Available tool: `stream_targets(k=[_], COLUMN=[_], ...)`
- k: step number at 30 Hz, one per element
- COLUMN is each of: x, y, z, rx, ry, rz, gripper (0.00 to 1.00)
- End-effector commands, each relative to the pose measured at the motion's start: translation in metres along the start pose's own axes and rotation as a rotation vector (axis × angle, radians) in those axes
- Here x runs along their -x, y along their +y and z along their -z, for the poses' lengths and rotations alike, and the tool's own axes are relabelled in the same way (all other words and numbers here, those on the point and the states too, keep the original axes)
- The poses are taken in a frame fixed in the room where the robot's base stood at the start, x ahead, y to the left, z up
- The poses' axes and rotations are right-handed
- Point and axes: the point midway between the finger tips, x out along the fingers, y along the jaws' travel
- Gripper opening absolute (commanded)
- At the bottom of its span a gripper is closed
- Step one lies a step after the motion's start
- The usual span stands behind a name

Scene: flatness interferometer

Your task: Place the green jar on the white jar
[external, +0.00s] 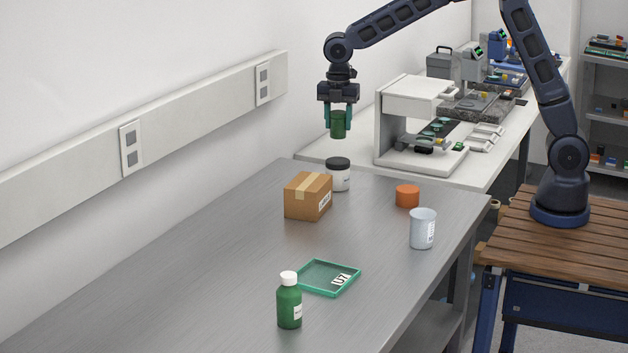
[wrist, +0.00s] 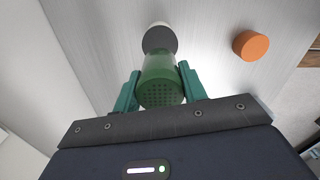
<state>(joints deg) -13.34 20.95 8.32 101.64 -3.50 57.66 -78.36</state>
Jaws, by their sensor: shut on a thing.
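My gripper (external: 339,116) is shut on the green jar (external: 338,126) and holds it in the air above the far part of the metal table. The white jar (external: 339,177) has a black lid and stands upright on the table below the green jar, with a clear gap between them. In the wrist view the green jar (wrist: 161,82) sits between the two teal fingers (wrist: 160,90). The white jar's dark lid (wrist: 159,39) shows just beyond it, partly hidden by the green jar.
A cardboard box (external: 308,196) stands close in front of the white jar and hides part of it. An orange cylinder (external: 407,196) and a white beaker (external: 422,229) stand to the right. A green tray (external: 318,289) and green bottle (external: 289,302) are nearer. The table's left side is clear.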

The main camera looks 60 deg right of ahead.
Motion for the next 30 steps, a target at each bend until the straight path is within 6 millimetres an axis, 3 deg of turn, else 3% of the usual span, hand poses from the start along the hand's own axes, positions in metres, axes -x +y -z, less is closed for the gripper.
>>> stream_targets(k=[3, 11, 19, 30], x=[-0.017, -0.032, -0.065, -0.07], y=[0.0, 0.0, 0.0, 0.0], z=[0.0, 0.0, 0.0, 0.0], rx=[-0.001, -0.001, 0.0, -0.001], ry=[0.0, 0.0, 0.0, 0.0], rz=[0.002, 0.001, 0.001, 0.0], gripper=[0.18, 0.18, 0.18, 0.18])
